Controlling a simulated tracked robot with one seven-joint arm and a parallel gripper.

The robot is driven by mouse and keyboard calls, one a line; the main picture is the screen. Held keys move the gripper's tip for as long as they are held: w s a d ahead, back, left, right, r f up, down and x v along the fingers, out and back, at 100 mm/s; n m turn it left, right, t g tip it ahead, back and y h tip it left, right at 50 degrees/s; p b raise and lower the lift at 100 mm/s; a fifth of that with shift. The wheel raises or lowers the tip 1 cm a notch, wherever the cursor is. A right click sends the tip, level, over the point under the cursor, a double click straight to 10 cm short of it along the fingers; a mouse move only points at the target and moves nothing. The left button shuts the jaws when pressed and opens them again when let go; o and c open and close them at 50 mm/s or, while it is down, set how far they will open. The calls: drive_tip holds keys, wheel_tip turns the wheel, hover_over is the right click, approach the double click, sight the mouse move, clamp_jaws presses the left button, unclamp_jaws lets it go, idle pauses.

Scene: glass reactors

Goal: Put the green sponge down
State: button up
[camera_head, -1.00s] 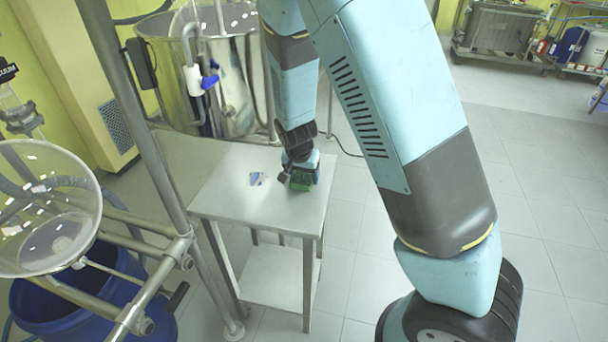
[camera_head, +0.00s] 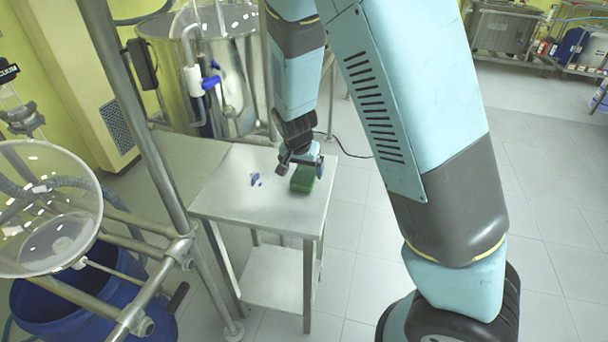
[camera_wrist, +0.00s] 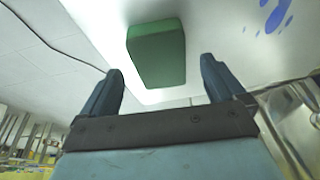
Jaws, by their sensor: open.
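The green sponge (camera_head: 302,179) lies on the top of a small metal table (camera_head: 250,207), near its right edge. In the wrist view the sponge (camera_wrist: 157,53) shows as a green block beyond the fingertips, apart from both fingers. My gripper (camera_head: 300,160) is just above and behind the sponge in the head view. In the wrist view my gripper (camera_wrist: 160,80) is open, with nothing between its fingers.
A blue stain (camera_head: 255,180) is on the table left of the sponge; it also shows in the wrist view (camera_wrist: 270,15). A steel vessel (camera_head: 225,95) stands behind the table. A metal pole (camera_head: 140,125) and a glass bowl (camera_head: 45,210) are at the left. Floor at the right is clear.

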drive_tip(key=d+v, duration=0.1)
drive_tip(key=v, duration=0.7)
drive_tip(key=s+d+r+n+y, duration=0.1)
drive_tip(key=s+d+r, duration=0.3)
drive_tip(key=d+r, duration=0.35)
drive_tip(key=s+d+r+n+y, duration=0.1)
drive_tip(key=s+d+r+y, duration=0.1)
drive_tip(key=s+d+r, duration=0.35)
drive_tip(key=s+d+r+n+t+h, duration=0.1)
drive_tip(key=s+d+r+n+t, duration=0.1)
drive_tip(key=s+d+r, duration=0.4)
drive_tip(key=s+r, duration=0.4)
drive_tip(key=s, duration=0.2)
drive_tip(key=shift+d+h, duration=0.15)
drive_tip(key=shift+h, duration=0.25)
drive_tip(key=shift+o, duration=0.3)
